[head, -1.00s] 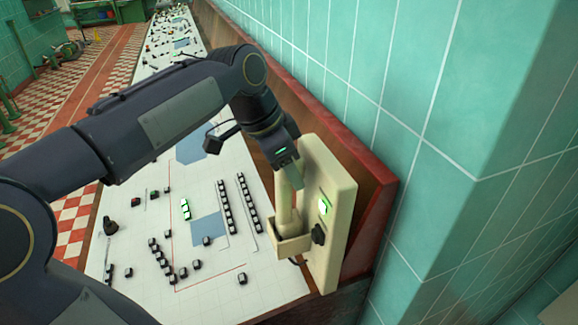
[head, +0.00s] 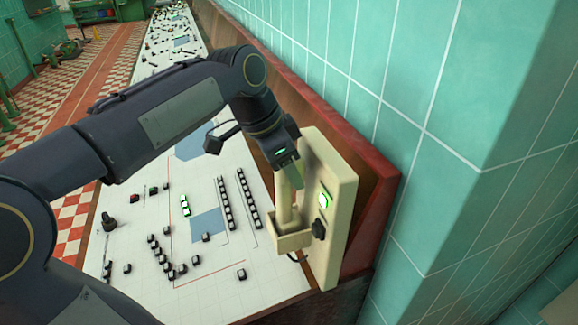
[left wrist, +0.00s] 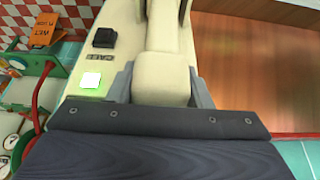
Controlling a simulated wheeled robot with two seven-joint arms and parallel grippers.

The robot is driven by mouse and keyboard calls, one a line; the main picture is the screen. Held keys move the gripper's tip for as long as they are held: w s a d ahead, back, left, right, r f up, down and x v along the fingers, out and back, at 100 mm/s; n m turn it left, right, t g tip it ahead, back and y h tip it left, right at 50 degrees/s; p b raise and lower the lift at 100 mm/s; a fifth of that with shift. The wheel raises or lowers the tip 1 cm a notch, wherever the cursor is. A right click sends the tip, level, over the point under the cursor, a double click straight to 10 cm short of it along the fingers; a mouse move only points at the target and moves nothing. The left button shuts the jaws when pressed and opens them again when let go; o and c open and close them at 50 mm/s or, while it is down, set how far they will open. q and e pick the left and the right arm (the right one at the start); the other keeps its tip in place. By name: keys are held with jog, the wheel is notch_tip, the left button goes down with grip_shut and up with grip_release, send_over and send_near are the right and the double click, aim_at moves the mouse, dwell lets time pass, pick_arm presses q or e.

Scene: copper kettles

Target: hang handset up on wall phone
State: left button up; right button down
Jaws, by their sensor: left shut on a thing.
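The cream wall phone (head: 335,215) stands upright at the right end of the console, with a lit green button and a black knob on its face. The cream handset (head: 284,205) is upright beside it, its lower end in the box-like cradle (head: 292,241). My left gripper (head: 290,172) is shut on the handset's upper part. In the left wrist view the handset (left wrist: 163,75) lies between the two grey fingers (left wrist: 162,88), next to the phone body (left wrist: 115,75). How firmly the handset is seated in the cradle I cannot tell. My right gripper is not in view.
The white sloping console (head: 130,235) with many small black buttons lies left of the phone. A red-brown ledge (head: 372,190) and green tiled wall (head: 480,130) close off the right side. My left arm spans the left of the head view.

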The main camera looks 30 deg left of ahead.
pick_arm(q)
jog(key=shift+f, duration=0.2)
jog(key=o, duration=1.5)
jog(key=shift+o, duration=0.4)
jog(key=p+v, duration=0.5)
jog(key=v, duration=0.3)
dwell(0.7)
